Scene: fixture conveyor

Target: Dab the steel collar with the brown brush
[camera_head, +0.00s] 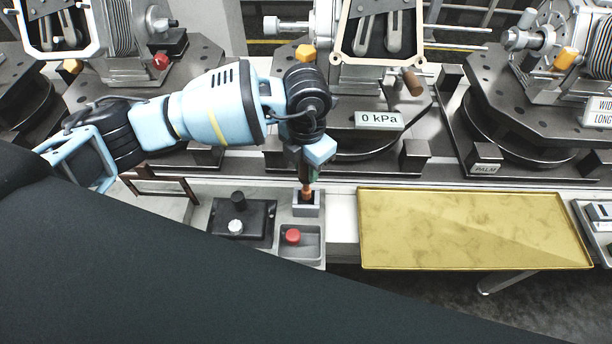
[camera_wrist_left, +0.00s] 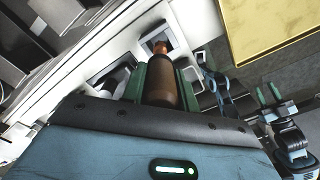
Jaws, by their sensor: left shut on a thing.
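My left gripper (camera_head: 307,176) points down over a small grey square holder (camera_head: 306,208). Its green fingers are shut on the brown brush (camera_wrist_left: 162,84), whose brown handle lies between them in the left wrist view. The brush's copper-coloured lower part (camera_head: 307,190) reaches the holder's opening; its tip is hidden inside. The holder also shows in the left wrist view (camera_wrist_left: 174,31). I cannot tell for sure which metal part is the steel collar. My right gripper (camera_wrist_left: 269,94) shows at the right of the left wrist view, its two green fingers apart and empty.
A yellow-gold tray (camera_head: 475,264) lies right of the holder. Fixtures on dark turntables line the back; the middle one bears a "0 kPa" sign (camera_head: 378,121) and a brown cylinder (camera_head: 413,82).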

